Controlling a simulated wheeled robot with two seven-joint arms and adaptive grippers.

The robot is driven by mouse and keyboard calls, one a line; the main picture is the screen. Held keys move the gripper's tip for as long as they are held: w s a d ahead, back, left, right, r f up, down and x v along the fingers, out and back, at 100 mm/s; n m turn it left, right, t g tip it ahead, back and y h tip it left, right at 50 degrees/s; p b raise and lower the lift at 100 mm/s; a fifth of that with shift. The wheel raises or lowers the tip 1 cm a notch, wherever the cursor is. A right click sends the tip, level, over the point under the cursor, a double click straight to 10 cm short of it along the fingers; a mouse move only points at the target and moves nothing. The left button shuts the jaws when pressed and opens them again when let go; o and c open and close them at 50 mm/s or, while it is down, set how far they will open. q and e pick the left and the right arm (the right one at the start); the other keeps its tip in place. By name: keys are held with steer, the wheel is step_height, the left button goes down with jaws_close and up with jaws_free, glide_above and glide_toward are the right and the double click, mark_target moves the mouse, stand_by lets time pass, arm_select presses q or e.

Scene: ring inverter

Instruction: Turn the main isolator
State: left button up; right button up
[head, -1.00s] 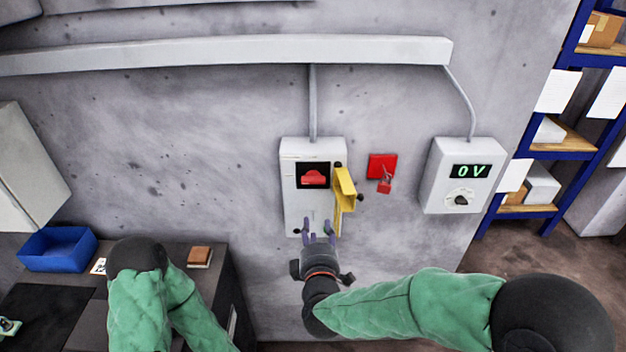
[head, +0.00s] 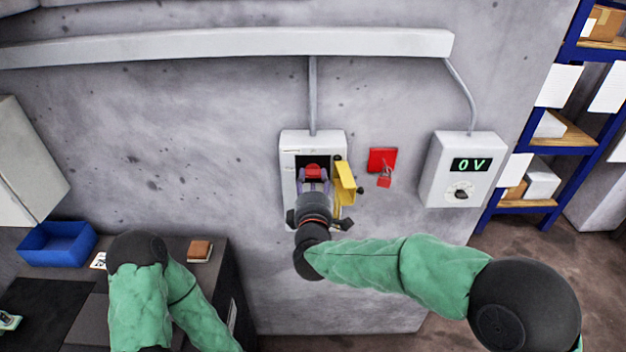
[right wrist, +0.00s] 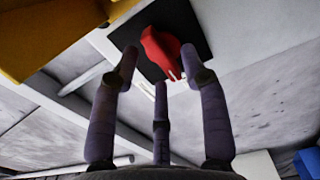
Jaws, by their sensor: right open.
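The main isolator is a light grey wall box (head: 288,150) with a red rotary handle (head: 313,171) on a black plate. In the right wrist view the red handle (right wrist: 160,50) lies just beyond my fingertips. A yellow flap (head: 345,182) stands out at the box's right side. My right gripper (head: 314,182) is open in front of the handle, its fingers spread to either side. In the wrist view its fingers (right wrist: 160,66) show nothing held, and contact with the handle cannot be told. The handle's lower part is hidden in the head view. My left gripper is out of sight.
A red padlock station (head: 382,160) hangs right of the box. A meter box (head: 460,172) reading 0 V is further right. A blue tray (head: 57,245) and a brown block (head: 199,250) are on the bench at left. Blue shelving (head: 560,155) stands at right.

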steer(key=shift+w, duration=0.6)
jaws_close()
